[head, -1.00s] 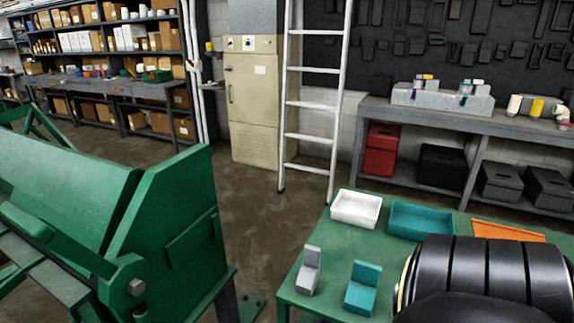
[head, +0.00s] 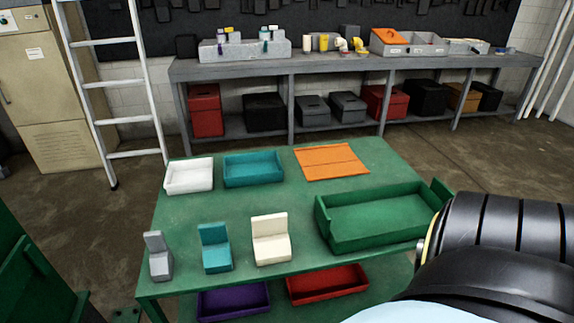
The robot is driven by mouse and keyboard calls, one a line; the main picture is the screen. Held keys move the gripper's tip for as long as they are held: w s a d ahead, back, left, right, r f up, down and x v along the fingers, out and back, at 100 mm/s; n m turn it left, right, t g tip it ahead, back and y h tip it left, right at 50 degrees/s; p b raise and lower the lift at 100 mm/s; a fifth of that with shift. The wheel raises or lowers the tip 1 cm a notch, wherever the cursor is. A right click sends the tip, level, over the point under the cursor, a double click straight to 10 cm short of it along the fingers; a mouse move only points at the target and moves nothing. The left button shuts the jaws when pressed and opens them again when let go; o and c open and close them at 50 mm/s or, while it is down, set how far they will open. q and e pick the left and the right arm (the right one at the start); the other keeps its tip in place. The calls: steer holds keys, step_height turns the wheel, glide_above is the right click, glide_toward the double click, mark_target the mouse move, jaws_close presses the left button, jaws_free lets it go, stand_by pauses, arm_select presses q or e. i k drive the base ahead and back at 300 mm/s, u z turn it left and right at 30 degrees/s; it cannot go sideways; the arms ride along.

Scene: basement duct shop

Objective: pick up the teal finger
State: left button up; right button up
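The teal finger (head: 215,248) is an L-shaped block standing on the front part of the green table (head: 240,207). It stands between a grey finger (head: 158,256) on its left and a cream finger (head: 270,240) on its right, apart from both. Nothing covers it. One of my black arm links fills the lower right corner. Neither of my grippers shows in the head view.
A white tray (head: 189,176), a teal tray (head: 253,169) and an orange mat (head: 331,161) lie along the table's back. A green tray (head: 372,215) sits at the right. Purple (head: 233,302) and red (head: 327,284) trays are below. The table's middle is clear.

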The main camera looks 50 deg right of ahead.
mark_target(216, 249)
steer(key=z, duration=0.95)
steer(key=k, duration=0.1)
steer(key=u, duration=0.1)
